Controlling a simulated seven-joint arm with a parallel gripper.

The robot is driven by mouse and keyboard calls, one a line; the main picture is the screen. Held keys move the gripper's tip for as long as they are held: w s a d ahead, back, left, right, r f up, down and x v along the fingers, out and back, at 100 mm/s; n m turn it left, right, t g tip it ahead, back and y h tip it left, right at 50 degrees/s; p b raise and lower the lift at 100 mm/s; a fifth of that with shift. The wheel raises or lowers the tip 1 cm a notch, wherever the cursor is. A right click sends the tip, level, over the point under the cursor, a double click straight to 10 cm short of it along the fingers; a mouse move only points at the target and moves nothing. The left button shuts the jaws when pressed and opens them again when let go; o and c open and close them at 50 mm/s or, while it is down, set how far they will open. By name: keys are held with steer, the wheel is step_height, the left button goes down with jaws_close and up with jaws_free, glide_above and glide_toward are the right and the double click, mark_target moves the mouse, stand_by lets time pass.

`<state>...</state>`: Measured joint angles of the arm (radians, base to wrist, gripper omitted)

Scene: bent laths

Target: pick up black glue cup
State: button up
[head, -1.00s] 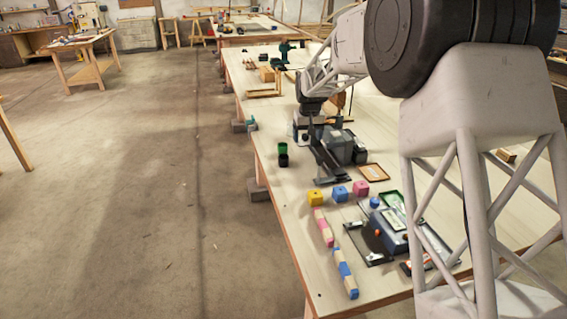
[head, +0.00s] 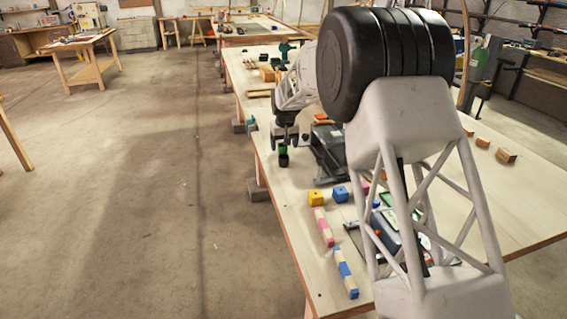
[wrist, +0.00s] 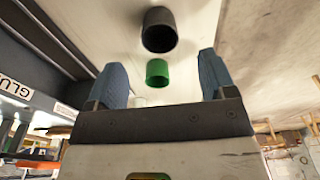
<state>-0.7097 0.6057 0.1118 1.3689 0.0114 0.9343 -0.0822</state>
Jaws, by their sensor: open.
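The black glue cup (head: 283,160) stands near the left edge of the workbench, beside a green cup (head: 283,149) just behind it. In the wrist view the black cup (wrist: 159,32) shows its dark open mouth at the top middle, and the green cup (wrist: 158,73) lies between the fingers in the picture. My gripper (head: 287,136) is above and close to the cups in the head view. In the wrist view my gripper (wrist: 162,60) has its two blue-grey fingers wide apart with nothing held. The black cup is beyond the fingertips, apart from them.
A grey machine (head: 325,150) stands right of the cups, partly hidden by my arm. A yellow block (head: 314,197), a blue block (head: 340,194) and striped bars (head: 345,272) lie nearer. A labelled grey holder (wrist: 28,98) is at left in the wrist view.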

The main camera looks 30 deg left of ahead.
steer(key=shift+f, duration=1)
steer(key=shift+f, duration=0.15)
steer(key=shift+w+a+f, duration=0.1)
steer(key=shift+a+f, duration=0.05)
steer(key=shift+f, duration=1.1)
steer(key=shift+w+a+f, duration=0.1)
steer(key=shift+f, duration=1.1)
steer(key=c, duration=1)
steer(key=shift+r, duration=5)
